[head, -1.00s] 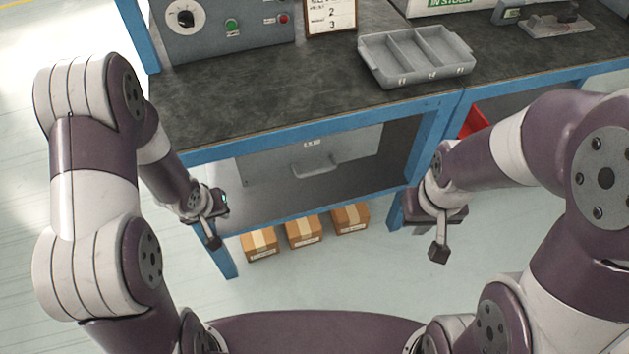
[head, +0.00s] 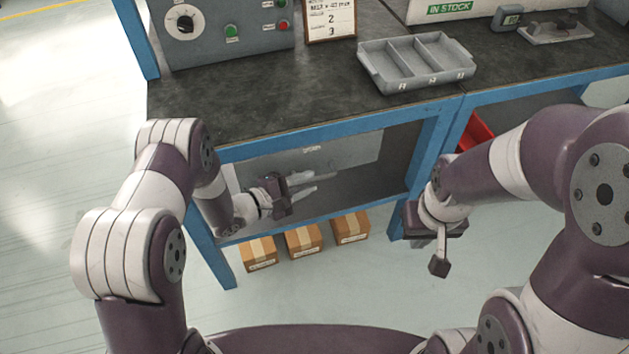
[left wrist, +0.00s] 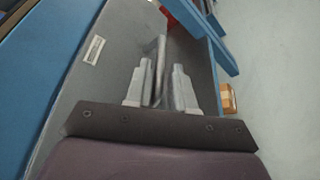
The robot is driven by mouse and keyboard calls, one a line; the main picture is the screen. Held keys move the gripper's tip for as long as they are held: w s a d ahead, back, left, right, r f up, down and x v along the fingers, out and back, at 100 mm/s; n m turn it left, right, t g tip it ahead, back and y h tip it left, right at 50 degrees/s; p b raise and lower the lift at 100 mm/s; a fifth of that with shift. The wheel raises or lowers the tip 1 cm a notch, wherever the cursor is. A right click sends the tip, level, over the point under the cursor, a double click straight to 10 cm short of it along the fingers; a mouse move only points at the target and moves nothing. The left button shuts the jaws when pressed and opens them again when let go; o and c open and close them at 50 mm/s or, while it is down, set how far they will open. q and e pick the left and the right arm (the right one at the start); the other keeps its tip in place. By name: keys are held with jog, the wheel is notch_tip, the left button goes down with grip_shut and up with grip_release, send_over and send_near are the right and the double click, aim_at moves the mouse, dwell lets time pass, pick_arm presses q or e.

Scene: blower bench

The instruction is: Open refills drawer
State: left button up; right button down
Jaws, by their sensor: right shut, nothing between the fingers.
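The grey drawer front (head: 357,149) sits under the bench top, with a small label (head: 312,149) whose text I cannot read surely. Its bar handle (head: 327,176) is partly hidden by my left gripper (head: 314,181) in the head view. In the left wrist view, the left gripper (left wrist: 160,67) has its two fingers apart, with the handle bar (left wrist: 160,55) showing between them. I see slim gaps beside the bar, so the fingers do not look clamped. The drawer looks shut. My right gripper (head: 438,265) is shut and empty, in front of the bench's right leg.
The blue bench frame (head: 330,131) surrounds the drawer. Several cardboard boxes (head: 304,241) stand on the floor below. A grey divided tray (head: 417,62) and a control panel (head: 228,28) are on the bench top. A red bin (head: 478,133) shows at the right.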

aim_at(312, 181)
pick_arm(q)
jog(key=shift+b+x, duration=0.3)
jog(key=shift+x, duration=1.35)
grip_shut()
jog(key=shift+s, duration=0.15)
